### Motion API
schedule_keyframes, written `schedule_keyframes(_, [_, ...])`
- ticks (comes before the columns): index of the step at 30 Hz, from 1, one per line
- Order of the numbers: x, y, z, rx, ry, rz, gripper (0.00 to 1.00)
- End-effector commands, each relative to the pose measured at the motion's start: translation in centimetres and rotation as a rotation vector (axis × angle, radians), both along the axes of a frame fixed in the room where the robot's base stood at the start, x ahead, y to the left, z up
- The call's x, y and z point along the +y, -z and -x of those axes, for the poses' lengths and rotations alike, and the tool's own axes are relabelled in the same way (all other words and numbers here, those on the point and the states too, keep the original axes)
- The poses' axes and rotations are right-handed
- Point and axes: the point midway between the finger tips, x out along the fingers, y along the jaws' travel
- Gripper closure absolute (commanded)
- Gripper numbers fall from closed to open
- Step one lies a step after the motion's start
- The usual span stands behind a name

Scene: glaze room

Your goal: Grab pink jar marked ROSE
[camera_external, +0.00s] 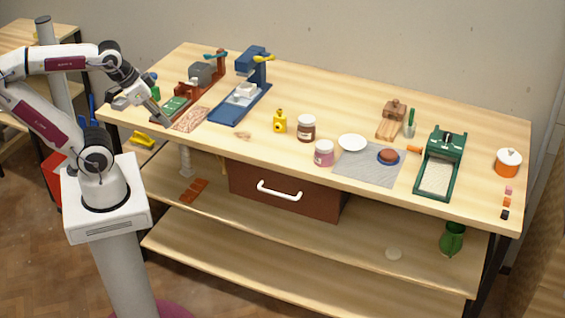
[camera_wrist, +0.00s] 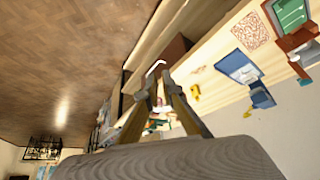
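The pink jar (camera_external: 323,153) with a pale lid stands upright near the front edge of the workbench, left of the grey mat, in the external view. Its label is too small to read. My gripper (camera_external: 165,121) is at the far left end of the bench, beside the green-topped red tool and well apart from the jar. In the wrist view, the two fingers (camera_wrist: 157,77) stand apart with a gap between them and nothing held. Small pinkish and white shapes show between the fingers, but I cannot tell whether one is the jar.
A brown jar (camera_external: 306,128) and yellow bottle (camera_external: 280,121) stand left of the pink jar. A white plate (camera_external: 352,143) is behind right, on or beside the grey mat (camera_external: 362,173). A blue press (camera_external: 240,100) stands between my gripper and the jars. The drawer (camera_external: 300,198) is below.

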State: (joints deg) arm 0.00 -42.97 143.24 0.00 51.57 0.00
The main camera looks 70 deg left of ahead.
Motion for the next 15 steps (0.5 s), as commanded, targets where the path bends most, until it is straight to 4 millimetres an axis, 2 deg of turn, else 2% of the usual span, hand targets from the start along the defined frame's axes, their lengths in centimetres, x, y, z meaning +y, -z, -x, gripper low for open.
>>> schedule_keyframes(1, [0.0,0.0,0.0,0.0,0.0,0.0,0.77])
schedule_keyframes(3, [0.0,0.0,0.0,0.0,0.0,0.0,0.58])
schedule_keyframes(6, [0.0,0.0,0.0,0.0,0.0,0.0,0.37])
schedule_keyframes(15, [0.0,0.0,-0.01,0.0,0.0,0.0,0.37])
